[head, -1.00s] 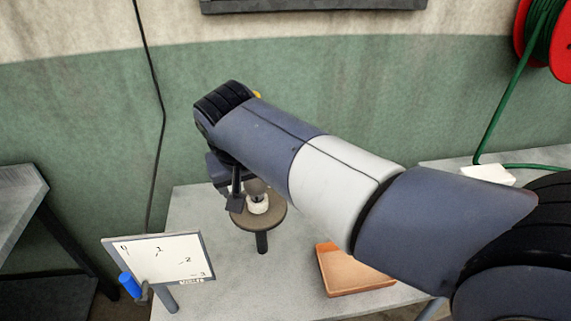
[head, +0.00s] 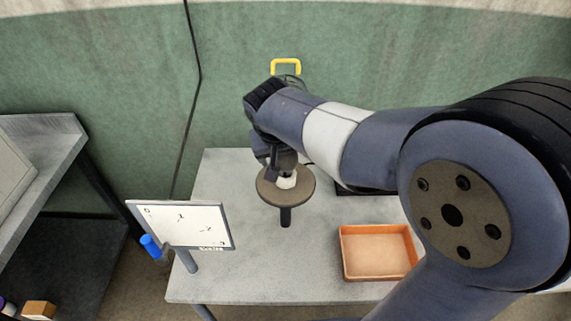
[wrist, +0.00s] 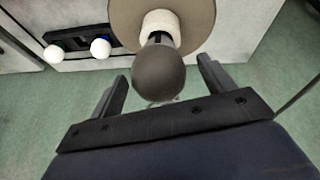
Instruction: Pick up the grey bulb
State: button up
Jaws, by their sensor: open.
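The grey bulb (wrist: 158,75) sits in a white socket (wrist: 160,24) on a round brown disc stand (wrist: 203,18) in the wrist view. My gripper (wrist: 162,70) is open, with one finger on each side of the bulb and visible gaps between. In the head view the bulb (head: 289,161) is partly hidden by my gripper (head: 272,168). The white socket below it (head: 287,182) and the disc stand (head: 303,196) show on the grey table.
An orange tray (head: 378,279) lies on the table right of the stand. A white tilted board with marks (head: 180,224) stands at the front left. Two white bulbs (wrist: 100,48) sit in a black holder (wrist: 75,38) in the wrist view. Bare table (head: 225,270) lies in front.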

jog(key=shift+x, duration=0.85)
jog(key=shift+r, duration=0.1)
jog(key=shift+c, duration=0.2)
jog(key=c, duration=1)
